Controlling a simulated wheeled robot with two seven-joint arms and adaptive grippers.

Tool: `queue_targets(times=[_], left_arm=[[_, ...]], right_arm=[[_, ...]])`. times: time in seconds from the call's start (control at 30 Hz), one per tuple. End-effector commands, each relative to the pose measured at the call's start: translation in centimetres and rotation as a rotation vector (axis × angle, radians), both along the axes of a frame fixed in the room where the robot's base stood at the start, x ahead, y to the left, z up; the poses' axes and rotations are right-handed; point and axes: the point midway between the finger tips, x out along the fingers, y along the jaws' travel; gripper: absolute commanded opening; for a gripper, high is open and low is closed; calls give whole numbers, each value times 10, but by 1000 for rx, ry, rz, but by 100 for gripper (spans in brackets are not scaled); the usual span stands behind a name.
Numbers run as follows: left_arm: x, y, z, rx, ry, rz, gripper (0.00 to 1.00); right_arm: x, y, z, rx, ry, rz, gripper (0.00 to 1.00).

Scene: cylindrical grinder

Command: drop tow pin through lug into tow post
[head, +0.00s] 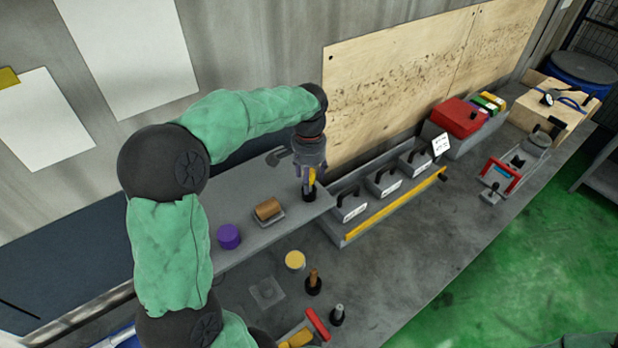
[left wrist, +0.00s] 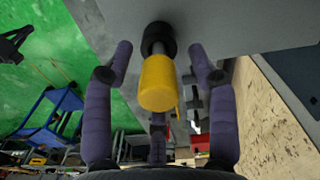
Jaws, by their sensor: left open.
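A yellow-topped pin-like piece (left wrist: 158,82) shows in the left wrist view, with a grey shaft and a black round base (left wrist: 158,40). In the head view its yellow part (head: 312,179) and black base (head: 309,194) stand on the grey raised shelf. My left gripper (head: 311,172) reaches down over it from above. In the left wrist view my left gripper (left wrist: 160,60) is open, with one purple finger on each side of the yellow part and gaps between. I cannot tell which pieces are the lug and the tow post. My right gripper is out of view.
A brown cylinder on a small plate (head: 268,210) and a purple cylinder (head: 229,236) stand on the shelf. A dark hook-like piece (head: 278,157) lies behind. Grey bins with handles (head: 384,182) stand to the right. A brown-handled tool (head: 313,280) stands on the lower bench.

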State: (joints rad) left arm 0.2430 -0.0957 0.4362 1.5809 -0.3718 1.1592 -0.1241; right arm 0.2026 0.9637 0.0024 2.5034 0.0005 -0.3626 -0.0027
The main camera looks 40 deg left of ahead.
Motion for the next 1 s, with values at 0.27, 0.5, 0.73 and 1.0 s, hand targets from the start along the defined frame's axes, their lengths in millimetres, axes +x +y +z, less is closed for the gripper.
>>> queue_targets(times=[0.27, 0.5, 0.73, 1.0], left_arm=[[0, 0, -1, 0, 0, 0, 44], [0, 0, -1, 0, 0, 0, 0], [0, 0, 0, 0, 0, 0, 0], [1, 0, 16, 1, -3, 1, 0]], right_arm=[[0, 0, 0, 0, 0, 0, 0], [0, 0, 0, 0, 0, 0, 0], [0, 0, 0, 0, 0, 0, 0], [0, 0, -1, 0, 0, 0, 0]])
